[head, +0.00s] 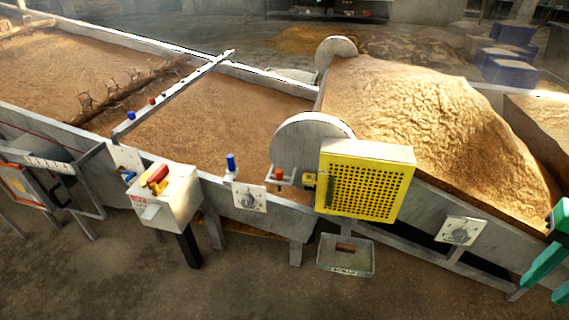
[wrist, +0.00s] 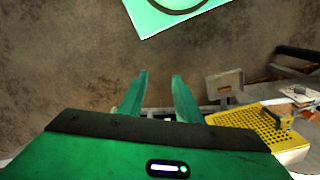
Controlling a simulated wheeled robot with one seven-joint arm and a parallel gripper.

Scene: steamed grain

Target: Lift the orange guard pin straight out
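The orange guard pin (head: 278,173) stands upright in a small grey bracket at the left side of the yellow perforated guard (head: 365,185). The guard also shows at the lower right of the wrist view (wrist: 245,122), where I cannot make out the pin clearly. My gripper (wrist: 158,82) has two green fingers, spread apart with nothing between them, above bare floor. Green parts of it (head: 545,264) show at the right edge of the head view, well to the right of the guard and pin.
A grey tray (head: 345,270) hangs below the guard. Left of the pin are a dial plate (head: 248,198), a blue knob (head: 231,163) and a control box with a red handle (head: 165,200). Another dial plate (head: 461,231) lies between guard and gripper. Grain bins stand behind.

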